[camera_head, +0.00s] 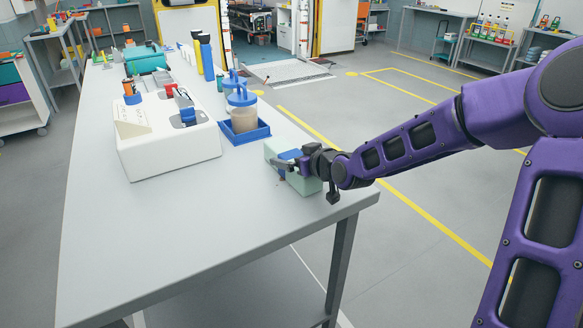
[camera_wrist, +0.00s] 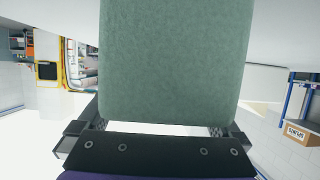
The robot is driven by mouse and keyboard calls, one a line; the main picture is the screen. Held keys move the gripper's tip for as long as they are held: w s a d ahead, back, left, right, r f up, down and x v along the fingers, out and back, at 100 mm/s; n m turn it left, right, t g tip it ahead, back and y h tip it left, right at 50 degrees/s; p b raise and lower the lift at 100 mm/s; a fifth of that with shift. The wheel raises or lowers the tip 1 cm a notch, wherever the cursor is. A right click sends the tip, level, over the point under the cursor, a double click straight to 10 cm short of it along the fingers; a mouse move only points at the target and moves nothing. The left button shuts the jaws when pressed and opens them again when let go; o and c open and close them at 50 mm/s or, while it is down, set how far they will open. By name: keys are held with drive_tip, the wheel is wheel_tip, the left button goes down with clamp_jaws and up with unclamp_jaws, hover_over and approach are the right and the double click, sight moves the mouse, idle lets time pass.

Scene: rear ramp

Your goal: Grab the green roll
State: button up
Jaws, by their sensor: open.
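The dark green roll does not show in the wrist view.
A white device (camera_head: 165,145) stands on the table left of my gripper. A blue tray (camera_head: 246,137) with a blue-lidded jar (camera_head: 243,113) lies just behind the pale block. The table's near left surface is clear.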

drive_tip(key=shift+w+a+f, duration=0.1)
drive_tip(key=shift+w+a, duration=0.1)
drive_tip(key=shift+w, duration=0.1)
drive_tip(key=shift+c, duration=0.3)
drive_tip(key=c, duration=1.5)
